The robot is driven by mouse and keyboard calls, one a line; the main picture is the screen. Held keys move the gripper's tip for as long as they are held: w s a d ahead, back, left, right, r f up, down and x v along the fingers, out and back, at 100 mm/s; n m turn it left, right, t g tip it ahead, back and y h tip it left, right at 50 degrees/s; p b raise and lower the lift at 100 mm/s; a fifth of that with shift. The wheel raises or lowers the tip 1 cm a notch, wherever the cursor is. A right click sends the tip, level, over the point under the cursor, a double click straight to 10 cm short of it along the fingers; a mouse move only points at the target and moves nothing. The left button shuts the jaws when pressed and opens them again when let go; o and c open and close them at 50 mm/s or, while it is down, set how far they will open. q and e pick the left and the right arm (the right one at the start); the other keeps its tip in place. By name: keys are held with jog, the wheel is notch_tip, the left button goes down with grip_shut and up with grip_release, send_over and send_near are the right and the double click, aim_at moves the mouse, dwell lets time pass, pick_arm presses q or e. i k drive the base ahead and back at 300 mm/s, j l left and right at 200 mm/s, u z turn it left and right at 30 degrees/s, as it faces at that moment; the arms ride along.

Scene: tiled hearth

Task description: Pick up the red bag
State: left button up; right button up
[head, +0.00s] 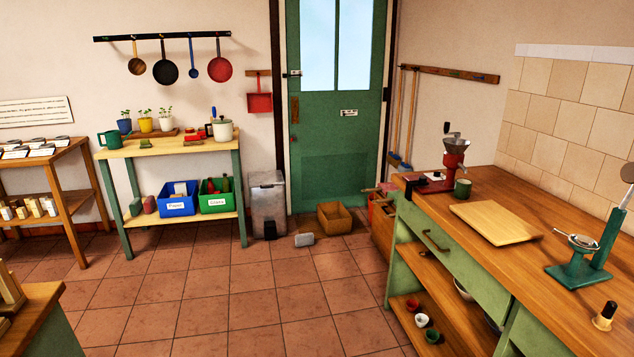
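I cannot clearly make out a red bag. A red item (371,208) shows in part by the wooden box (383,230) beyond the far end of the right counter; it is too small and covered to tell whether it is a bag. A small dark red item (149,204) lies on the lower shelf of the green-legged table, left of the blue bin; its kind is unclear. Neither of my grippers is in view.
The tiled floor (230,300) is clear in the middle. Counter (410,250) at right; wooden table corner (35,305) at lower left.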

aim_at(384, 188)
jog(key=i, duration=1.1)
jog(key=i+z, duration=0.1)
jog(key=i, duration=0.95)
jog(key=i+j+z, duration=0.15)
jog(key=i+z, duration=0.25)
jog(key=i, duration=0.15)
jog(key=i+j+z, duration=0.35)
jog(key=i, duration=0.15)
jog(key=i+j+z, duration=0.55)
jog(key=i+j, duration=0.15)
jog(key=i+j+z, duration=0.2)
jog(key=i+j, duration=0.15)
jog(key=i, duration=0.15)
jog(key=i+j+z, duration=0.15)
jog(key=i+j, duration=0.2)
jog(key=i+j+z, duration=0.15)
jog(key=i+j, duration=0.2)
jog(key=j, duration=0.15)
jog(key=i+j+z, duration=0.2)
jog(key=i+j, duration=0.15)
jog(key=j, duration=0.15)
jog(key=i+j+z, duration=0.15)
jog(key=j, duration=0.4)
jog(key=i, duration=0.1)
